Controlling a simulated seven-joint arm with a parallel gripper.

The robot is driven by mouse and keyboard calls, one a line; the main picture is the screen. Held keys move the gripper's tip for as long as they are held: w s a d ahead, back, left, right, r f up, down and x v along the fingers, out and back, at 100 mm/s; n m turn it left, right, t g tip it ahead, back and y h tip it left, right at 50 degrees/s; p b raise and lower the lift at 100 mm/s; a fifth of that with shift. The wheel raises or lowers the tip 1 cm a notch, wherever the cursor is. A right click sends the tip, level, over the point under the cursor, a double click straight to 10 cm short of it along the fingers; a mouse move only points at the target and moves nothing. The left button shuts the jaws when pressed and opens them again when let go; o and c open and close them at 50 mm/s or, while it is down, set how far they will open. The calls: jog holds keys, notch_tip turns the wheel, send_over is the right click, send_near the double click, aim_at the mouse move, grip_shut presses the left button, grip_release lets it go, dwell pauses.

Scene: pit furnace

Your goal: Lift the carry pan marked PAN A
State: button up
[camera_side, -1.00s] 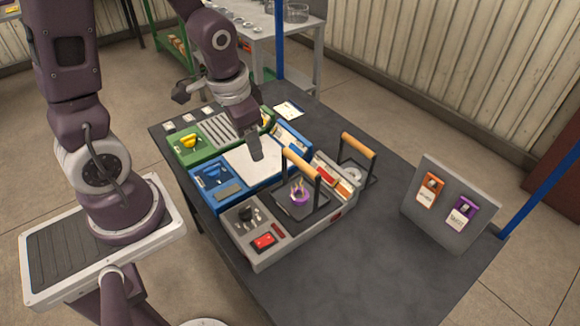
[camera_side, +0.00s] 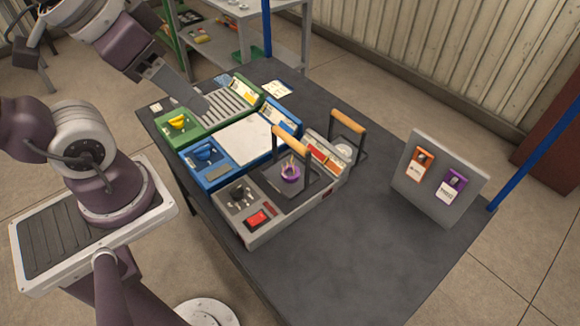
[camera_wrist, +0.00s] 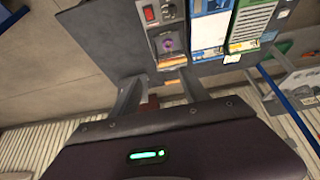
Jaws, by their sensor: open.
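Two carry pans with wooden bar handles on dark uprights are in the side view; no PAN A marking is legible on either. The nearer pan (camera_side: 293,200) sits on the grey station with a purple bowl-like piece inside its frame. The farther pan (camera_side: 346,151) stands just behind and to the right, holding a pale round item. My gripper (camera_side: 188,96) is up at the left, above the green station and apart from both pans. In the wrist view my open, empty gripper (camera_wrist: 160,84) shows both fingers spread, with the purple piece (camera_wrist: 168,45) beyond them.
The grey station (camera_side: 262,237), blue station (camera_side: 200,176) and green station (camera_side: 168,123) stand side by side on the dark table (camera_side: 360,260). An upright panel (camera_side: 420,203) with orange and purple tagged locks stands at right. The table front is clear.

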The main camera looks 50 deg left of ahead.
jog(key=shift+c, duration=0.8)
jog(key=n+g+h, duration=0.1)
jog(key=n+g, duration=0.1)
jog(key=n, duration=1.1)
send_over(288, 137)
jog(key=s+d, duration=0.3)
jog(key=d, duration=0.1)
notch_tip(288, 137, down, 12)
jog(key=a+f+n, duration=0.1)
jog(key=f, duration=0.2)
jog(key=w+a+f+n, duration=0.1)
jog(key=f+n, duration=0.1)
jog(key=f, duration=0.1)
jog(key=w+a+f+n+g+y, duration=0.1)
jog(key=a+f+n, duration=0.1)
jog(key=f, duration=0.2)
jog(key=shift+w+f, duration=0.1)
jog(key=shift+w, duration=0.1)
jog(key=x, duration=0.7)
jog(key=shift+d+f+n, duration=0.3)
jog(key=shift+f, duration=0.05)
